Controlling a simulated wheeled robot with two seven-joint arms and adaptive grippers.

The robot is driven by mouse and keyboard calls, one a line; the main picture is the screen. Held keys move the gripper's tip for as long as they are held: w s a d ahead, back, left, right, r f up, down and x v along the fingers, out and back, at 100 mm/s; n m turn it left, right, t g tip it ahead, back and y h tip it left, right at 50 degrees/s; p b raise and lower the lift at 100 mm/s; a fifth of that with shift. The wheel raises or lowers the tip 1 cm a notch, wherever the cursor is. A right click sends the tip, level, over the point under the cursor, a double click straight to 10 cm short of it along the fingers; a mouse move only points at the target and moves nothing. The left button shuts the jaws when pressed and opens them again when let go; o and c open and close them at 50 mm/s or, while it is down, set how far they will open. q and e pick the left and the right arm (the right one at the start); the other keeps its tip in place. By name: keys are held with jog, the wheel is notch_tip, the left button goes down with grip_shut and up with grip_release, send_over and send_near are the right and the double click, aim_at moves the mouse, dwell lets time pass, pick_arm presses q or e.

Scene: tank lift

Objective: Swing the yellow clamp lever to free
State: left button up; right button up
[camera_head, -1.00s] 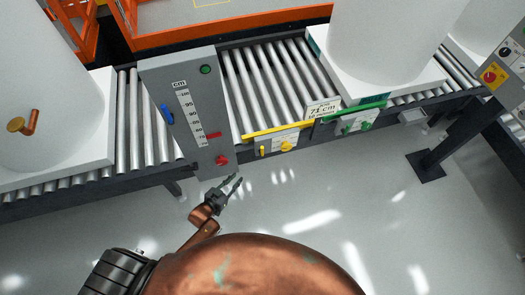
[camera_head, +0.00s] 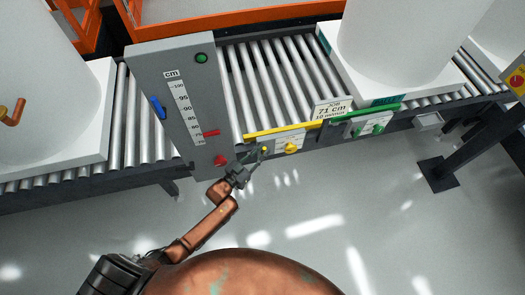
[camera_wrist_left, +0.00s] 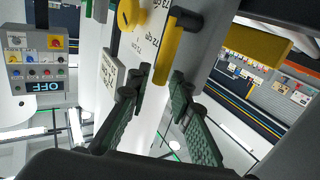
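The small yellow clamp lever (camera_head: 264,149) is on the white plate below the yellow bar, left of a round yellow knob (camera_head: 290,147). In the left wrist view the lever (camera_wrist_left: 168,48) is a yellow handle with a dark end, just ahead of my fingertips and lined up with the gap between them. My left gripper (camera_head: 254,163) is at the lower left of the lever in the head view; it also shows in the left wrist view (camera_wrist_left: 160,82), fingers apart and nothing between them. Whether a finger touches the lever I cannot tell. My right gripper is out of view.
A grey column with a cm scale (camera_head: 183,105) and a red knob (camera_head: 221,160) stands left of the lever. The yellow bar (camera_head: 285,130) is just above it. A green bar (camera_head: 365,112) with green controls is to the right. The floor in front is clear.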

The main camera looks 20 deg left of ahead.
pick_arm(q)
jog(key=shift+c, duration=0.6)
grip_shut()
